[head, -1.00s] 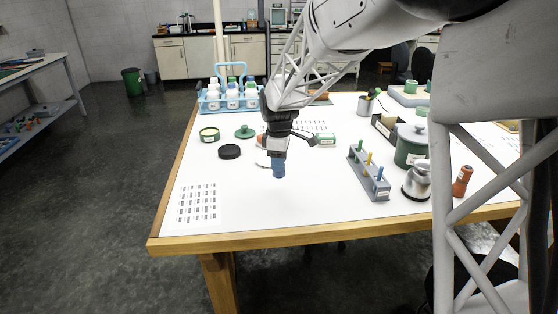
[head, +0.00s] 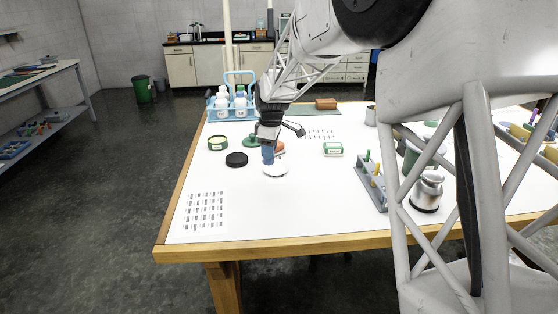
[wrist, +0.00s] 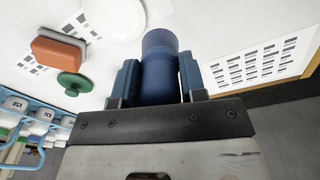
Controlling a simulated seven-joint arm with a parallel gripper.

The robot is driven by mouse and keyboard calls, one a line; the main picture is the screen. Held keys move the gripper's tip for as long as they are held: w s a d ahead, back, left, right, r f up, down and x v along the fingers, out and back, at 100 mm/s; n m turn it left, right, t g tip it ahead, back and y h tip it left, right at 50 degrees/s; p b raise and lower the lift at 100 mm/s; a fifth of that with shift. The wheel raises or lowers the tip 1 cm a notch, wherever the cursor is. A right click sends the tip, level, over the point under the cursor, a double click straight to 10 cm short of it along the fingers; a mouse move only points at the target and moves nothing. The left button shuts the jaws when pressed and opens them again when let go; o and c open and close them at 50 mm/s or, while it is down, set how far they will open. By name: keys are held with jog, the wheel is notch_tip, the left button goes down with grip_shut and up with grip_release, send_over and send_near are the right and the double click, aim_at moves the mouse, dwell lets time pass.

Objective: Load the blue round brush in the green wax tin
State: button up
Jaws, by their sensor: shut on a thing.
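My gripper (head: 267,142) is shut on the blue round brush (head: 268,155), of which a blue cylinder shows below the jaws. In the wrist view, the brush's blue cylinder (wrist: 160,62) sits between the two blue fingers; its far end is not clear. A green round tin (head: 218,143) with a pale inside, seemingly the wax tin, stands open to the left of my gripper. A green lid (head: 249,141) with a knob lies between them. The brush is over or just behind a white round dish (head: 277,170); I cannot tell whether they touch.
A black disc (head: 237,160) lies just left of the brush. A reddish block (head: 280,147) is close behind my gripper. A blue bottle carrier (head: 218,113) stands at the back left. A grey rack (head: 371,184) and green-white box (head: 333,149) are to the right. The front left holds a printed sheet (head: 205,211).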

jog(key=w+a+r+y, duration=0.1)
jog(key=w+a, duration=0.8)
jog(key=w, duration=0.4)
jog(key=w+a+r+t+y, duration=0.1)
jog(key=w+a, duration=0.9)
jog(key=w, duration=0.3)
jog(key=shift+w+r+t+y, duration=0.3)
jog(key=shift+w+r+y, duration=0.1)
jog(key=shift+f, duration=0.25)
jog(key=shift+f, duration=2.8)
jog(key=shift+f, duration=0.7)
jog(key=shift+r, duration=0.1)
notch_tip(320, 180, up, 7)
dwell(0.6)
